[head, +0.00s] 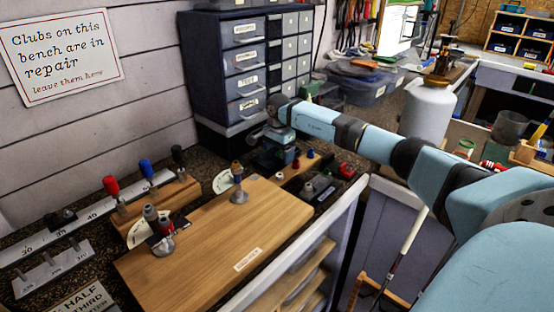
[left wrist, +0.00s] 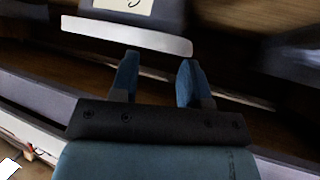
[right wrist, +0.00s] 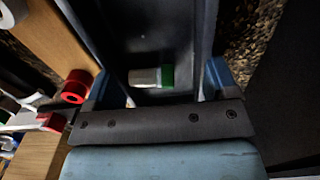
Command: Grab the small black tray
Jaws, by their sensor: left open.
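The small black tray (right wrist: 165,35) fills the middle of the right wrist view, with a white and green cylinder (right wrist: 150,77) inside it. My right gripper (right wrist: 163,88) has one finger outside each long wall, close against or touching it; I cannot tell whether they press. In the head view my right gripper (head: 285,135) points down over the dark tray (head: 268,156) behind the wooden board and partly hides it. My left gripper (left wrist: 157,75) is open and empty in the left wrist view, and out of the head view.
A wooden board (head: 215,255) with upright club-like pieces lies left of the tray. Small red and dark items (head: 345,172) sit to the right. A blue drawer cabinet (head: 205,60) stands behind. The left wrist view shows blurred shelves and a pale label strip (left wrist: 125,35).

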